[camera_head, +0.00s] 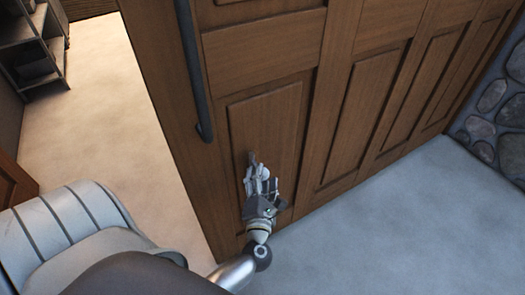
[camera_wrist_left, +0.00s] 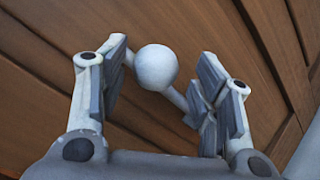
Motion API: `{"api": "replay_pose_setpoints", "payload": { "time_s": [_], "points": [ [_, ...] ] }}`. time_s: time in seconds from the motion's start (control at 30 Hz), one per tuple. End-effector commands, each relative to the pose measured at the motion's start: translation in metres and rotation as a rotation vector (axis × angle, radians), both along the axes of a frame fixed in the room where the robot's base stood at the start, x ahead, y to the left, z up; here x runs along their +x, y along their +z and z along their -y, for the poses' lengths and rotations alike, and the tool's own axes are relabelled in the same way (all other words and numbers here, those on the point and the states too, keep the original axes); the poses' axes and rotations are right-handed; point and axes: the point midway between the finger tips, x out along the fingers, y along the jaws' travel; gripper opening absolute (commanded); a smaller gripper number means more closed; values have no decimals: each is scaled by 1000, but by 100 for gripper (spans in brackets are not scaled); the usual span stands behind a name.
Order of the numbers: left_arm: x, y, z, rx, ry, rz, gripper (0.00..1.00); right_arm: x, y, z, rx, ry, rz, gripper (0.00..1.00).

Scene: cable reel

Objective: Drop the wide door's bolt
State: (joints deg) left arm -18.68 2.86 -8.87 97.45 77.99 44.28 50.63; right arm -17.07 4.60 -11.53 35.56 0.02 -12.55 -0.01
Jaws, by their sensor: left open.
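The wide brown panelled wooden door (camera_head: 268,55) fills the middle and right of the head view. Its bolt has a pale ball knob (camera_wrist_left: 155,67) and a grey rod (camera_wrist_left: 175,97) in the left wrist view; in the head view the small grey upper end of the bolt (camera_head: 252,158) shows just above my gripper. My left gripper (camera_head: 261,184) is low in front of the door. It is open, with its fingers on either side of the knob in the left wrist view (camera_wrist_left: 160,90). Contact with the knob cannot be told. My right gripper is not in view.
A long dark vertical handle (camera_head: 197,75) runs up the door near its left edge. Left of the door is an open gap with pale floor (camera_head: 110,120) and a dark shelf (camera_head: 40,50). A stone wall (camera_head: 500,115) stands at the right. The floor before the door is clear.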

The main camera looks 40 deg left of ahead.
Motion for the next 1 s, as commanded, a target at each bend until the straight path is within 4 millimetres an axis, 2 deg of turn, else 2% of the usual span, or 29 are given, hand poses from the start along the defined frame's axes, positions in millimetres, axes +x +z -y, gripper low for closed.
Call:
{"api": "replay_pose_setpoints", "payload": {
  "time_s": [0.2,0.43,0.6,1.0],
  "points": [
    [-41,-2,27,-4,-1,-6,58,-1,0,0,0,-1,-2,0],
    [-74,-2,50,-2,-2,-6,58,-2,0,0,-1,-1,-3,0],
    [-85,-1,57,-1,-3,-4,58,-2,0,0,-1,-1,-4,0],
    [-85,-1,57,-1,-2,-3,58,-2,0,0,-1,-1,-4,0]
  ]
}}
